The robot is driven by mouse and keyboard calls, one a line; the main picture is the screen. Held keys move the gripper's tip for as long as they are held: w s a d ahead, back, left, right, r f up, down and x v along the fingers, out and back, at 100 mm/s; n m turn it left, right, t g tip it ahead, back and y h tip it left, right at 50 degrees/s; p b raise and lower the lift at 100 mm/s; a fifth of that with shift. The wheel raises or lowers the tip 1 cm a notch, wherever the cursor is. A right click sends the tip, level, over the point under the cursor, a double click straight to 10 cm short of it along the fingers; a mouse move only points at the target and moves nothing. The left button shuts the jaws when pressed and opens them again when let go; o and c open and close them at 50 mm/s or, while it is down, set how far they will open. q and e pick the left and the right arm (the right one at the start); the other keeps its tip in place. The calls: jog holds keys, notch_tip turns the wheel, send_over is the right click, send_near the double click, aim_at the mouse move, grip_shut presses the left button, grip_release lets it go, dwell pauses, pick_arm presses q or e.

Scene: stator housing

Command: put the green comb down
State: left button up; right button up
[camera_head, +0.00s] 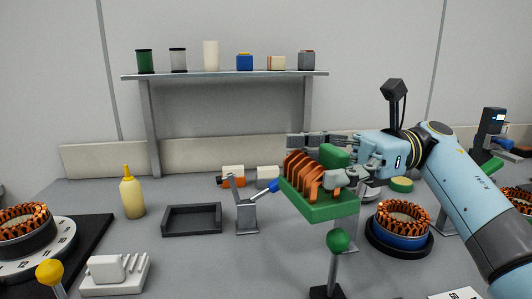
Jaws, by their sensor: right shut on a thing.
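The green comb (318,207) is a green block with a row of upright copper-coloured coils (304,172) standing in it. It is right of centre in the head view. My right gripper (325,160) is shut on it, and the arm comes in from the right. The comb appears held above the grey table (190,258), slightly tilted. The gripper hides part of its back right side. My left gripper is not in view.
A green-knobbed stand (338,241) is just below the comb. A grey stand with a blue-handled tool (246,212), a dark empty tray (192,219) and a yellow bottle (132,195) are left. A copper-wound stator (403,221) sits right. A shelf (225,76) is behind.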

jog(key=shift+s+d+t, duration=0.1)
jog(key=shift+s+t, duration=0.2)
jog(key=shift+t, duration=0.1)
jog(key=shift+d+f+m+t, duration=0.1)
jog(key=shift+d+m+t, duration=0.3)
jog(key=shift+m+t, duration=0.15)
jog(key=d+m+t, duration=0.3)
jog(key=t, duration=0.1)
jog(key=s+d+f+m+t+h, duration=0.1)
jog(key=d+m+t, duration=0.2)
jog(key=d+t, duration=0.1)
jog(key=s+d+m+t, duration=0.1)
jog(key=d+m+t, duration=0.2)
jog(key=d+t, duration=0.1)
jog(key=shift+s+d+f+t, duration=0.2)
jog(key=shift+s+f+t, duration=0.05)
jog(key=shift+t, duration=0.5)
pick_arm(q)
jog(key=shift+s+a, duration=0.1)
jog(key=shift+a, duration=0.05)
pick_arm(e)
jog(key=shift+d+m+t+h, duration=0.45)
jog(key=shift+d+t+h, duration=0.15)
jog(key=shift+t+h, duration=0.1)
